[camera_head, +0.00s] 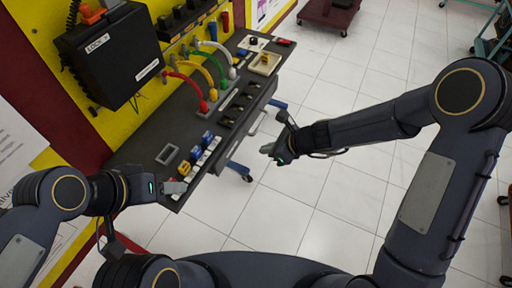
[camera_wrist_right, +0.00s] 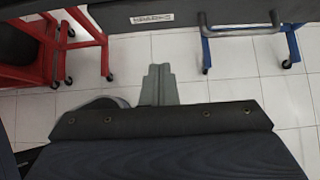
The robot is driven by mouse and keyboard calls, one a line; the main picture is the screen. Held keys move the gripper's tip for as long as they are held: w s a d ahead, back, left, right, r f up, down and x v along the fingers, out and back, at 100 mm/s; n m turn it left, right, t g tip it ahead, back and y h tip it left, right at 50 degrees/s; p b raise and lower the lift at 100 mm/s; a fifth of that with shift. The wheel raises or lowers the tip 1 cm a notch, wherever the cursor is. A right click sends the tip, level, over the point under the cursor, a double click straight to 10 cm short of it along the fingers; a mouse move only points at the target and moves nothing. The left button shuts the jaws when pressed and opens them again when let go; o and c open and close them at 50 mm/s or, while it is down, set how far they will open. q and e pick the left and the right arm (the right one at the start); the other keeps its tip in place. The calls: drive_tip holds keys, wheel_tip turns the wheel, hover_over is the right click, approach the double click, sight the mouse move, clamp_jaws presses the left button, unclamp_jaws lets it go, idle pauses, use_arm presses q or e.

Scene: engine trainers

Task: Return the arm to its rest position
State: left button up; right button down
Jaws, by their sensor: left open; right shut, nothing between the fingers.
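My right arm reaches in from the right in the head view. Its gripper (camera_head: 268,149) is shut and empty, hanging over the tiled floor to the right of the workbench (camera_head: 217,113). In the right wrist view the shut fingers (camera_wrist_right: 158,84) point toward the bench's lower front, with nothing between them. My left gripper (camera_head: 176,187) is open at the near end of the bench, beside the white strip with yellow and blue blocks. Its fingertips are small here, and I cannot tell whether they touch anything.
Red, yellow, green and white curved cables (camera_head: 203,104) stand on the bench. A black lockout box (camera_head: 109,53) hangs on the yellow panel. A blue caster leg (camera_head: 238,169) and a handle (camera_wrist_right: 240,31) are near my right gripper. White floor (camera_head: 335,205) is open to the right.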

drive_tip(key=shift+v, duration=1.1)
drive_tip(key=shift+d, duration=0.1)
drive_tip(key=s+d+r+n+t, duration=0.1)
drive_tip(key=s+d+r+n, duration=0.3)
drive_tip(key=r, duration=0.3)
drive_tip(key=s+d+r+n, duration=0.3)
drive_tip(key=d+r+n, duration=0.1)
drive_tip(key=r+n, duration=0.25)
drive_tip(key=s+d+r+n+t+h, duration=0.1)
drive_tip(key=s+d+n+h, duration=0.3)
drive_tip(key=s+d+n, duration=0.6)
drive_tip(key=s+d+r, duration=0.1)
drive_tip(key=s, duration=0.4)
drive_tip(key=shift+s+d+h, duration=0.3)
drive_tip(key=shift+d, duration=0.1)
